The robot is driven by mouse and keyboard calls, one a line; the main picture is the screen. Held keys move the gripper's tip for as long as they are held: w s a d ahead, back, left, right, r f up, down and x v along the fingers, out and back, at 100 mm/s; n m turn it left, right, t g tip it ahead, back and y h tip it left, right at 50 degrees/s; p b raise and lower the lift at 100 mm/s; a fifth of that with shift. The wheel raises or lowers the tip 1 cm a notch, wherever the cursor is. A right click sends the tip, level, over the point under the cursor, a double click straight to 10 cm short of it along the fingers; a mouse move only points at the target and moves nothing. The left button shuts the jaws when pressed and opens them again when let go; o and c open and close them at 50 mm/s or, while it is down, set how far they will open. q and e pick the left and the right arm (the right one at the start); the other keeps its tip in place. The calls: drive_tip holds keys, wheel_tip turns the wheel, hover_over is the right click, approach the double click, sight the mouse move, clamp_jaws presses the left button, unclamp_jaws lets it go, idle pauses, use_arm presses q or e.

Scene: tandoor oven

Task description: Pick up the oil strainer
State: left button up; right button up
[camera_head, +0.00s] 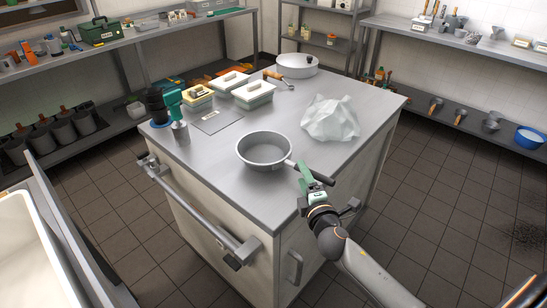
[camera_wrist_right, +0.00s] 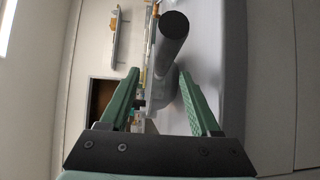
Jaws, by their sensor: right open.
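The oil strainer (camera_head: 265,149), a round grey pan-like bowl with a long handle, sits upright near the front of the metal-topped counter. Its handle points toward my right gripper (camera_head: 312,176). In the right wrist view, the strainer's dark round handle end (camera_wrist_right: 173,27) shows close up, ahead of my right gripper (camera_wrist_right: 158,78). The two green fingers are apart, with the handle running between their lines. I cannot tell whether either finger touches it. My left gripper is not in view.
A crumpled whitish bag (camera_head: 331,118) lies right of the strainer. A green hand tool (camera_head: 175,104), lidded containers (camera_head: 253,93) and a white pot (camera_head: 297,65) stand farther back. A rail (camera_head: 200,218) runs along the counter's front. The countertop around the strainer is mostly clear.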

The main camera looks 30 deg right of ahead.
sight(284, 163)
drive_tip(key=shift+x, duration=2.3)
drive_tip(key=shift+f, duration=0.1)
drive_tip(key=shift+c, duration=0.3)
clamp_jaws()
